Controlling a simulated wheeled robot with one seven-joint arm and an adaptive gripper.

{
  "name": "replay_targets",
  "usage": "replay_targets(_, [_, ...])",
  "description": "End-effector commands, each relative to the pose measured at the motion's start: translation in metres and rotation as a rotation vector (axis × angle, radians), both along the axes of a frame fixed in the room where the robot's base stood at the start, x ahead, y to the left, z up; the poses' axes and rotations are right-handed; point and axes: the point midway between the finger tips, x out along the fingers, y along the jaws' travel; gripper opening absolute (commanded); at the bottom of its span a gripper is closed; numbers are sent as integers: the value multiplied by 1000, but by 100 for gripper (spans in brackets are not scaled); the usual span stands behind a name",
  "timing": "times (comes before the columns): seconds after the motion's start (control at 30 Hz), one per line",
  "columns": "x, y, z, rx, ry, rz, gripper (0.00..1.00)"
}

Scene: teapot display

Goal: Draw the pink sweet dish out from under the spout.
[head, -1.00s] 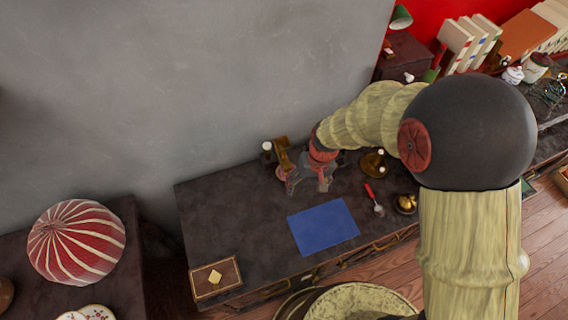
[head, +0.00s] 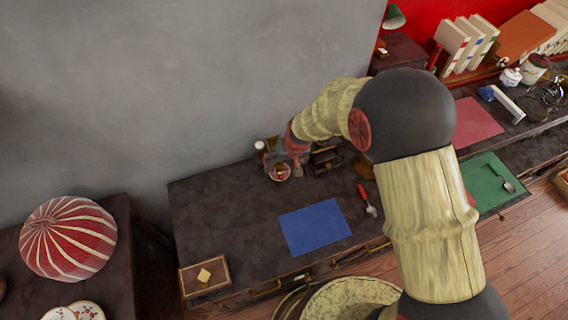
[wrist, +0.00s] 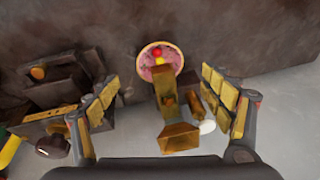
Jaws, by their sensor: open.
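The pink sweet dish (wrist: 147,68) is a small round dish with a pale rim and red and yellow bits in it. In the head view it (head: 279,173) sits near the back of the dark chest top, by the wall. A brass, block-shaped piece (wrist: 180,137), perhaps the spout, overlaps the dish's near part in the wrist view. I cannot tell its height above the dish. My gripper (wrist: 160,80) is open, with one finger on each side of the brass piece and dish, touching neither as far as I see. In the head view my gripper (head: 290,158) partly hides this spot.
A dark stepped object with brass parts (wrist: 65,85) stands close beside the left finger; it also shows in the head view (head: 326,160). A white-topped item (head: 259,146) stands by the wall. A blue mat (head: 315,227) and a red-handled tool (head: 366,200) lie nearer.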

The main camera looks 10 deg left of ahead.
Motion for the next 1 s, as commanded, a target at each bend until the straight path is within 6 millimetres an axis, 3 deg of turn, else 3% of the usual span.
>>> replay_targets(0.3, [7,9,-46,-1,3,0,81])
replay_targets(0.5, [12,14,-65,-1,3,1,81])
replay_targets(0.9, [13,15,-70,0,1,0,81])
replay_targets(1.0, [13,15,-70,0,1,0,76])
